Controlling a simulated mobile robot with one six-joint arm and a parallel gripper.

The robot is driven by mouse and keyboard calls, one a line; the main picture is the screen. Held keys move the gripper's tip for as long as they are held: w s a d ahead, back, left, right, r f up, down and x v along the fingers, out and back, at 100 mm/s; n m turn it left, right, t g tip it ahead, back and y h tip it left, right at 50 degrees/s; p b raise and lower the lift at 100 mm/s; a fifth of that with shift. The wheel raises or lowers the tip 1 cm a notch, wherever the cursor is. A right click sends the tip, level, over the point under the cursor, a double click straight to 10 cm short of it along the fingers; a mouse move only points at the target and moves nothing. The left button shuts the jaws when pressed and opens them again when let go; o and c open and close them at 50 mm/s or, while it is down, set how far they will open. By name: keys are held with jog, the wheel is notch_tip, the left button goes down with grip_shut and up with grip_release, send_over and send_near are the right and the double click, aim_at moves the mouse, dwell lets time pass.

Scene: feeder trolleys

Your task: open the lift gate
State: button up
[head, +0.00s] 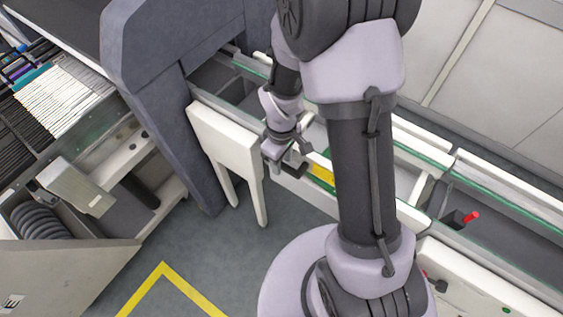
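My gripper (284,165) points down at the near side rail of the white conveyor, just left of a yellow patch (321,173) on it. Dark fingers show, but whether they touch the rail or hold anything I cannot tell. The lift gate is not clearly marked out; the conveyor section (409,212) around the yellow patch may be it. My upright arm hides the middle of this section. A seam in the rails shows to the right of my arm. The conveyor looks level, with no raised part in sight.
A white leg panel (226,145) stands left of my gripper, beside a dark grey machine frame (160,100). A red-tipped handle (471,217) sits on the conveyor at right. A feeder with stacked cards (62,100) stands at left. Grey floor with a yellow line (165,268) lies open in front.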

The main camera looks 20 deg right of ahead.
jog(key=shift+c, duration=0.3)
grip_shut()
dwell(1.2)
